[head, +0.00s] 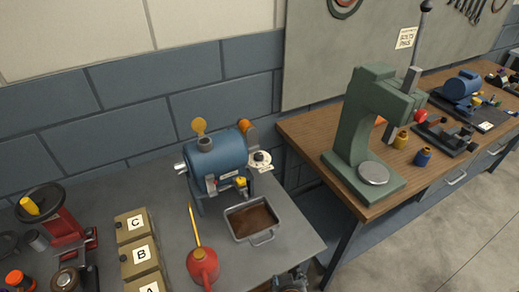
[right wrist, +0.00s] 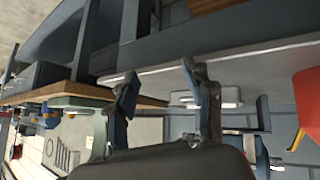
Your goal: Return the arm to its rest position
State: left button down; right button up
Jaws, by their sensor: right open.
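My right gripper (right wrist: 162,82) is open in the right wrist view, its two dark fingers apart with nothing between them. A grey table edge lies beyond the fingertips in that view. In the head view, a small dark mechanical part (head: 291,281) shows at the bottom edge, by the front of the grey table (head: 310,240); it looks like the tip of my right gripper, mostly cut off. My left gripper is in neither view.
The grey table holds a blue cylindrical machine (head: 218,156), a metal tray (head: 266,239) with brown contents, a red oil can (head: 203,266), lettered boxes (head: 140,258) and a red press (head: 62,225). A green press (head: 358,125) stands on the wooden bench (head: 310,130). Floor (head: 440,240) is clear at right.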

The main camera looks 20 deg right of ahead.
jog(key=s+d+r+n+g+y, duration=0.2)
jog(key=s+d+r+g+y, duration=0.15)
jog(key=s+r, duration=0.55)
notch_tip(320, 180, down, 31)
jog(key=s+g+b, duration=0.2)
jog(key=b, duration=0.2)
jog(key=s+d+f+g+b, duration=0.1)
jog(key=s+d+f+b, duration=0.2)
jog(key=s+f, duration=1.3)
notch_tip(320, 180, down, 5)
jog(key=shift+s+d+r+n+h, duration=0.2)
jog(key=shift+s+n+h, duration=0.15)
jog(key=shift+s+n, duration=0.05)
